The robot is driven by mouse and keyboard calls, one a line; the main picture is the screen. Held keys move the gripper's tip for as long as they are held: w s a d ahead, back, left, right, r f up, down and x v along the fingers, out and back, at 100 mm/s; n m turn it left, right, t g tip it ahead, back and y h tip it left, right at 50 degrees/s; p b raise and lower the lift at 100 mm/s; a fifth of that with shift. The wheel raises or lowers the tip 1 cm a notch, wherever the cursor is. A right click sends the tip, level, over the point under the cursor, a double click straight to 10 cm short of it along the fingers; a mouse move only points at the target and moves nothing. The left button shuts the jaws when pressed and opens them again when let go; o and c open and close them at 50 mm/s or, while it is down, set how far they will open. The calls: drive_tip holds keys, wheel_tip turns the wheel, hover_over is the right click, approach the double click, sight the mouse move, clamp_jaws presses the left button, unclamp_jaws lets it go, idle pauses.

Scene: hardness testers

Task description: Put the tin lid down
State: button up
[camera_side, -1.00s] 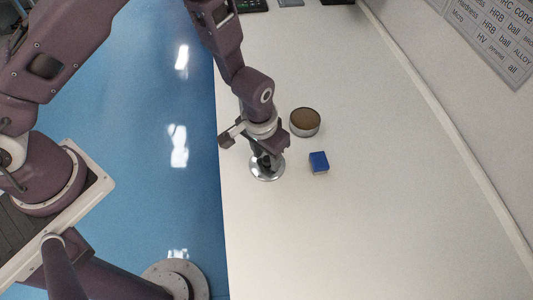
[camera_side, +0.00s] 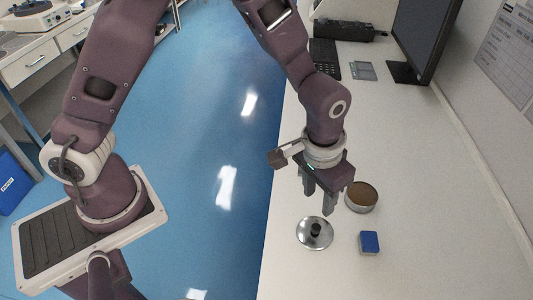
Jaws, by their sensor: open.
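The tin lid (camera_side: 305,236), a shiny silver disc with a black knob (camera_side: 316,230) in its middle, lies flat on the white table near its left edge. My gripper (camera_side: 318,204) is open and empty, above and just behind the lid, with its fingers pointing down and clear of the knob. A round tin (camera_side: 361,198) with a brown top or inside stands right of my gripper, partly behind a finger.
A blue block (camera_side: 369,242) lies right of the lid. A keyboard (camera_side: 325,58), a grey pad (camera_side: 363,71) and a monitor (camera_side: 424,40) are at the far end of the table (camera_side: 430,200). The near and right table areas are clear.

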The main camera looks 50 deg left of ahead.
drive_tip(key=s+a+r+t+h, duration=0.1)
drive_tip(key=s+a+r, duration=0.15)
drive_tip(key=r, duration=0.45)
drive_tip(key=s+a+r+h, duration=0.1)
drive_tip(key=s+a+r, duration=0.1)
drive_tip(key=a+r, duration=0.35)
drive_tip(key=s+a+r+t+y, duration=0.1)
drive_tip(key=s+a+r, duration=0.3)
drive_tip(key=s, duration=0.3)
drive_tip(key=s+a+r+n+t+y, duration=0.1)
drive_tip(key=s+a+r+t, duration=0.1)
drive_tip(key=s, duration=0.5)
wheel_tip(320, 180, up, 2)
drive_tip(key=shift+a+r, duration=0.15)
drive_tip(key=shift+a, duration=0.7)
